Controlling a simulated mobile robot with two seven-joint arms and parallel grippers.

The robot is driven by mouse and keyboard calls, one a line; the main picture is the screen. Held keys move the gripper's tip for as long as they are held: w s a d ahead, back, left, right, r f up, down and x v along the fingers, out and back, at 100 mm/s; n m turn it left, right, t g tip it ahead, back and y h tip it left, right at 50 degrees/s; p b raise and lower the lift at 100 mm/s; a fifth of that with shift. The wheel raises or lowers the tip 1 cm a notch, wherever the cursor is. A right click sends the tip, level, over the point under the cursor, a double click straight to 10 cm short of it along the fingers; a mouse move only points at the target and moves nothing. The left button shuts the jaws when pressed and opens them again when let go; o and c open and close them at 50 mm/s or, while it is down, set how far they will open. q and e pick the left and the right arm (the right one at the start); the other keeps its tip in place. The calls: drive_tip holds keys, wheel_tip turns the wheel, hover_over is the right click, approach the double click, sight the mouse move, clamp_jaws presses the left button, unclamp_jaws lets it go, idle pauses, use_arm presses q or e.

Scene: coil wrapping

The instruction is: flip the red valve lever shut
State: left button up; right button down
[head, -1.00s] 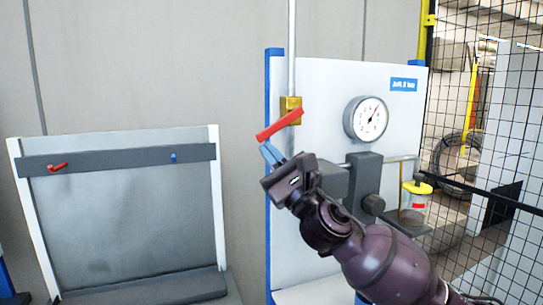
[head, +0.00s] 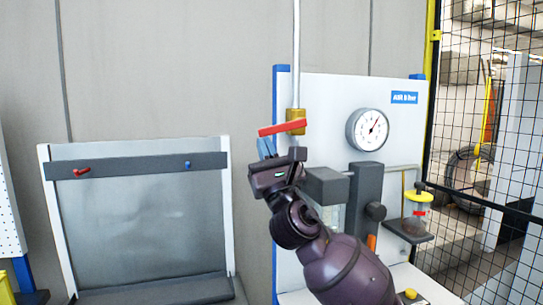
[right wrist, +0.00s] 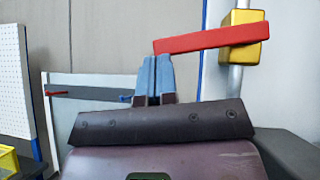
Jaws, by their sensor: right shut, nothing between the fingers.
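The red valve lever (head: 285,128) sits on a brass valve (head: 298,115) on the vertical pipe. It lies nearly level, its left end slightly lower, reaching left of the pipe. My right gripper (head: 266,147) is shut and empty, its blue fingertips just under the lever's left end. In the right wrist view, the closed fingertips (right wrist: 153,57) point up at the left end of the lever (right wrist: 212,38) and appear to touch it from below. The yellow valve body (right wrist: 241,40) is to their right. My left gripper is not in view.
A white panel with a round gauge (head: 367,129) and an "AIR B line" label (head: 404,97) stands behind my right arm. A yellow-topped jar (head: 417,203) is on its right. A grey board (head: 145,225) stands left; mesh fencing (head: 490,120) is at right.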

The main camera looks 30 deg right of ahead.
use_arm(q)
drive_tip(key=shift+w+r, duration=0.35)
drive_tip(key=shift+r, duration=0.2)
use_arm(e)
drive_tip(key=m+h, duration=0.1)
drive_tip(key=r+m+h, duration=0.1)
drive_tip(key=m+h, duration=0.3)
drive_tip(key=shift+w+a+r+g, duration=0.2)
drive_tip(key=shift+a+r+g, duration=0.15)
drive_tip(key=shift+g, duration=0.05)
use_arm(q)
drive_tip(key=shift+p, duration=0.3)
use_arm(e)
drive_tip(key=shift+m, duration=0.3)
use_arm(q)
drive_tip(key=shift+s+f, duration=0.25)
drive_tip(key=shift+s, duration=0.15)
